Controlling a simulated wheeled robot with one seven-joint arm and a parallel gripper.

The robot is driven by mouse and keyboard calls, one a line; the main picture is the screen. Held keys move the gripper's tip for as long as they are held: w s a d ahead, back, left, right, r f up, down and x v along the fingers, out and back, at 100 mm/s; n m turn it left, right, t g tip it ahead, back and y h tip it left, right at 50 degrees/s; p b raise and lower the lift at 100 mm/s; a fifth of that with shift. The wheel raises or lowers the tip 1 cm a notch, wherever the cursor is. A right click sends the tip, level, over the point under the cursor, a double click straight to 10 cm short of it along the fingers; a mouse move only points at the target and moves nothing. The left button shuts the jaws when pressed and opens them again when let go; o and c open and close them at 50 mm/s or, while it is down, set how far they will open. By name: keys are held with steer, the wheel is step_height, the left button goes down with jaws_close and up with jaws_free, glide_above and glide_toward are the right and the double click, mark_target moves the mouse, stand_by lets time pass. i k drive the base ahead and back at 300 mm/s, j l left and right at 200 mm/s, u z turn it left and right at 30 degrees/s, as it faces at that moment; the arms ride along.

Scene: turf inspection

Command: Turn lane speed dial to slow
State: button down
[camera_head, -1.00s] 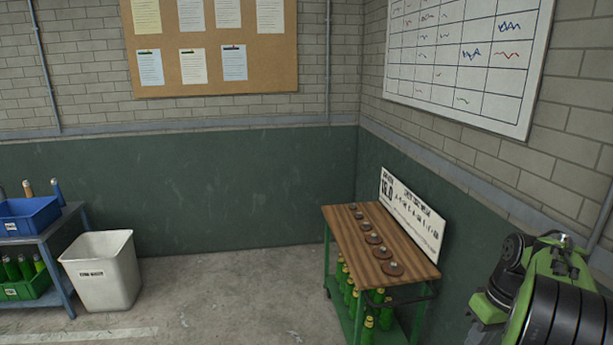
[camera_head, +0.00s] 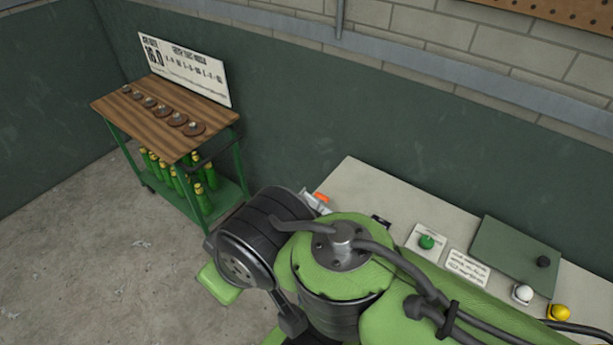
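No lane speed dial can be made out for certain. A pale bench (camera_head: 352,185) against the green wall carries a green round knob or button (camera_head: 427,242) on a white plate, with a small printed label (camera_head: 466,266) beside it. A dark knob (camera_head: 543,262) sits on a green panel (camera_head: 510,250) to the right. An orange item (camera_head: 321,197) and a small dark item (camera_head: 381,220) lie partly behind my green arm. My arm covers much of the bench's near side. My gripper is not in view.
A wooden-topped green cart (camera_head: 160,115) with several discs and green bottles stands at the left, with a white sign (camera_head: 185,70) behind it. A white ball (camera_head: 522,293) and a yellow one (camera_head: 558,312) are at the bench's right. The floor (camera_head: 90,245) at the lower left is clear.

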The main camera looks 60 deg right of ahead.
mark_target(427, 243)
steer(key=z, duration=3.2)
